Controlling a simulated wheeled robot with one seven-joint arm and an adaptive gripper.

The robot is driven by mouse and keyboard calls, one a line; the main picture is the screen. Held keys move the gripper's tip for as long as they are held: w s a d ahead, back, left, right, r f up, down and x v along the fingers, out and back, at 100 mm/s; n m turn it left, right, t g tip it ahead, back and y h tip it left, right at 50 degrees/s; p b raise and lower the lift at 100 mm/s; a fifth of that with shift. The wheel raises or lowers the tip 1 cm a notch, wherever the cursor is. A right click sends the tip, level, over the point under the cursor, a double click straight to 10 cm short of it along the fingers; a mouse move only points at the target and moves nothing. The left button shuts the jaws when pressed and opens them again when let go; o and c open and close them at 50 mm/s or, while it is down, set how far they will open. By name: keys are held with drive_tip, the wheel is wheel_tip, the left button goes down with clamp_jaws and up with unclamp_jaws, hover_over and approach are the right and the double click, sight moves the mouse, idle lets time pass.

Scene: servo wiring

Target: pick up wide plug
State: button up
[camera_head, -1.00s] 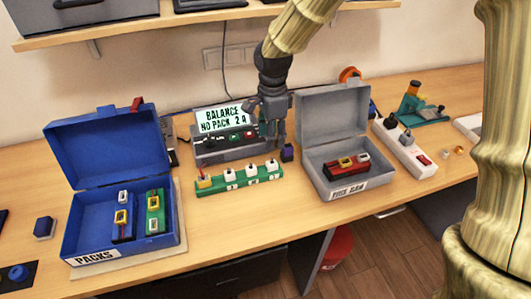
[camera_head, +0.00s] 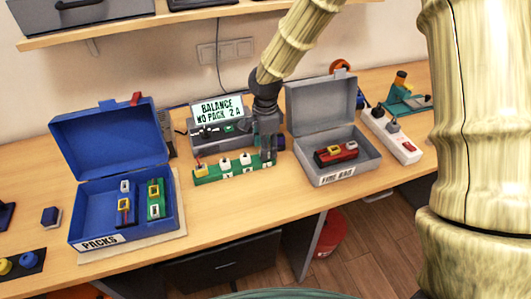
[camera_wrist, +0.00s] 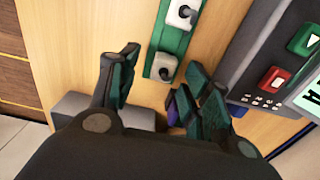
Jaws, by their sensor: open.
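No plug in view is clearly marked as the wide plug. A dark purple block (camera_wrist: 174,106) is partly hidden by the right finger.
A charger (camera_head: 207,133) with a lit sign (camera_head: 218,108) stands behind the strip. The open blue packs box (camera_head: 82,214) is left and the open grey box (camera_head: 340,172) right. A white power strip (camera_head: 405,151) lies further right. Desk in front of the strip is clear.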

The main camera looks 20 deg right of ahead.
drive_tip(key=shift+w+f, duration=0.2)
drive_tip(key=shift+f, duration=0.4)
drive_tip(key=shift+w+f, duration=0.2)
drive_tip(key=shift+f, duration=0.55)
drive_tip(key=shift+s, duration=0.3)
drive_tip(key=shift+w, duration=0.1)
drive_tip(key=shift+f, duration=0.1)
drive_tip(key=shift+c, duration=0.2)
drive_tip(key=c, duration=0.9)
